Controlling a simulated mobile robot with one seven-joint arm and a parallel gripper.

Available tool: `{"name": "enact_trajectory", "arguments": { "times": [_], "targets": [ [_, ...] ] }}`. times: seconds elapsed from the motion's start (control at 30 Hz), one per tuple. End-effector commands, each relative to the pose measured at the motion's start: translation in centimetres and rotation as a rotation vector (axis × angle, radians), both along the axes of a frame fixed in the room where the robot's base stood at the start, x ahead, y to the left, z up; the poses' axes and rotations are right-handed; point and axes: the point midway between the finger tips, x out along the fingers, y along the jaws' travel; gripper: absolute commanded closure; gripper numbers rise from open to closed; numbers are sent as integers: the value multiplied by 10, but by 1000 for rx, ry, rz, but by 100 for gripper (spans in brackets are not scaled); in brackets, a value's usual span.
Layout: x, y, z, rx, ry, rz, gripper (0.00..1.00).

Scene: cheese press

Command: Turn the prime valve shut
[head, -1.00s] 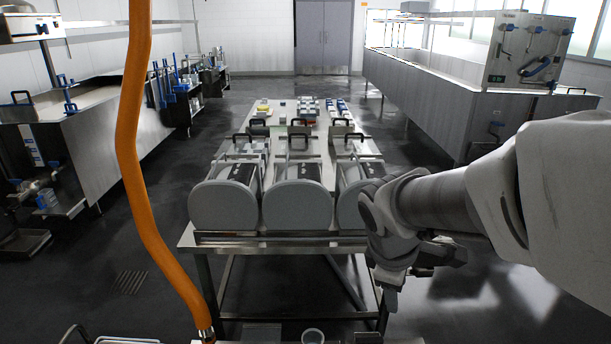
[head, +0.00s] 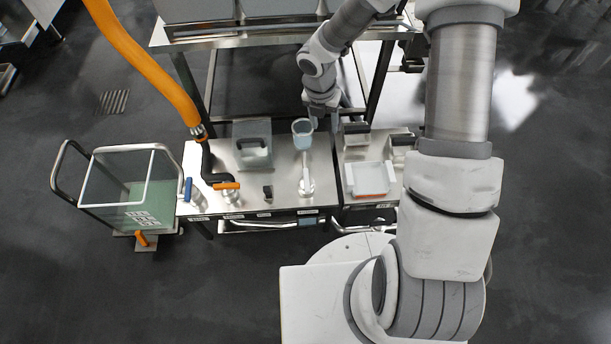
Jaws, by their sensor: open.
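A steel bench (head: 284,205) stands below me with several fittings along its front. At its left end are a valve with a blue handle (head: 188,190) and a valve with an orange handle (head: 227,186). A small black knob (head: 267,192) is to their right, then an upright steel fitting (head: 306,186). The labels on the front edge are too small to read, so I cannot tell which one is the prime valve. My gripper (head: 319,120) is open and small in view at the bench's back edge, beside a pale blue cup (head: 302,130), apart from all valves.
An orange hose (head: 150,70) comes down to a black pipe at the bench's left. A clear lidded box (head: 252,143) stands on the bench behind the valves. A white tray (head: 371,180) sits at the right. A glass-sided cart (head: 130,185) stands left. A large table (head: 235,38) is behind.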

Motion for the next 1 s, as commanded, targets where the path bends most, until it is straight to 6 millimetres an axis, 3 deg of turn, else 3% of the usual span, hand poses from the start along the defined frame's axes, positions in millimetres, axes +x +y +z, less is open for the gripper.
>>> {"name": "enact_trajectory", "arguments": {
  "times": [0.03, 0.2, 0.4, 0.63, 1.0],
  "targets": [
    [-2, 7, -24, 17, 25, 68, 48],
    [-5, 27, -71, 67, 68, 277, 48],
    [-8, 40, -97, 102, 86, 403, 48],
    [-9, 42, -119, 106, 90, 424, 48],
    [-9, 42, -198, 106, 91, 422, 48]
  ]
}}
